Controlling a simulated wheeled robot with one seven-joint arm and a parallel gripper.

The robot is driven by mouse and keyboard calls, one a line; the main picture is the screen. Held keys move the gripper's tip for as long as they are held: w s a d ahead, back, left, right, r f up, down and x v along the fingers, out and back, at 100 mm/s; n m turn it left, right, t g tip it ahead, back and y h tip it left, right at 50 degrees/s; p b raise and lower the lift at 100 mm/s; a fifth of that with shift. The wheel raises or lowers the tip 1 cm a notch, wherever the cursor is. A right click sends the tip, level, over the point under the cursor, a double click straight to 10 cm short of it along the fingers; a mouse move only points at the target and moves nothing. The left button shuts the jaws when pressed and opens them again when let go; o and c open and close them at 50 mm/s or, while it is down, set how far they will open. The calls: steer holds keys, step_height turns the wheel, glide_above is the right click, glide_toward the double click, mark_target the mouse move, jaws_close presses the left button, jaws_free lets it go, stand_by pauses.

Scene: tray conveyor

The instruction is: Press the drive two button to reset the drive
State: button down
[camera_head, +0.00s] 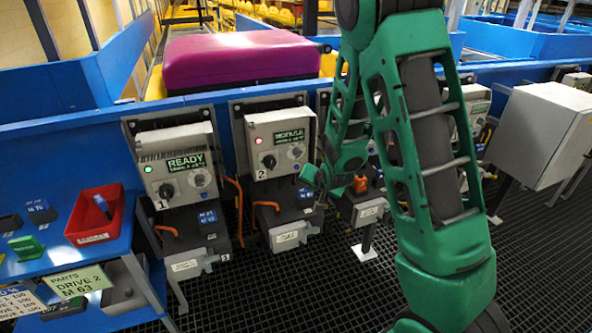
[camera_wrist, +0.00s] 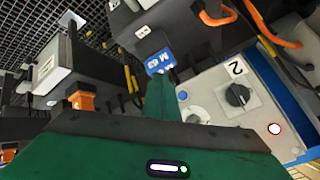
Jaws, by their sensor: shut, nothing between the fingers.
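The drive two box (camera_head: 282,128) is a grey panel with a "2" label, a small dark display with green text, a lit red lamp, a black knob (camera_head: 270,161) and a pale round button (camera_head: 295,153). In the wrist view, the box (camera_wrist: 214,82) lies tilted at the right, with its black knob (camera_wrist: 237,95) and pale button (camera_wrist: 197,115). My green gripper (camera_head: 307,182) is below and right of the panel in the head view. In the wrist view, my gripper (camera_wrist: 160,88) is shut and empty, pointing toward a blue "M 63" label (camera_wrist: 160,62). Its wrist body hides the panel's lower-left part.
The drive one box (camera_head: 177,155) reads "READY" at the left. A red bin (camera_head: 96,214) and a "DRIVE 2 M 63" parts sign (camera_head: 78,282) are on the blue shelf. Orange cables loop beside the boxes.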

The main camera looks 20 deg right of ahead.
stand_by(0.3)
glide_toward(300, 169)
steer(key=shift+w+a+f, duration=0.15)
steer(key=shift+w+f, duration=0.1)
steer(key=shift+f, duration=0.45)
steer(key=shift+w+a+f, duration=0.15)
steer(key=shift+w+f, duration=0.1)
steer(key=shift+f, duration=0.45)
steer(key=shift+w+a+f, duration=0.15)
steer(key=shift+w+f, duration=0.05)
steer(key=shift+f, duration=0.55)
steer(key=shift+w, duration=0.1)
stand_by(0.5)
steer(key=shift+w, duration=0.25)
steer(key=shift+w, duration=0.45)
stand_by(0.7)
steer(key=shift+s+r, duration=0.1)
steer(key=shift+s, duration=0.75)
steer(key=shift+s, duration=0.1)
steer(key=shift+s, duration=2.4)
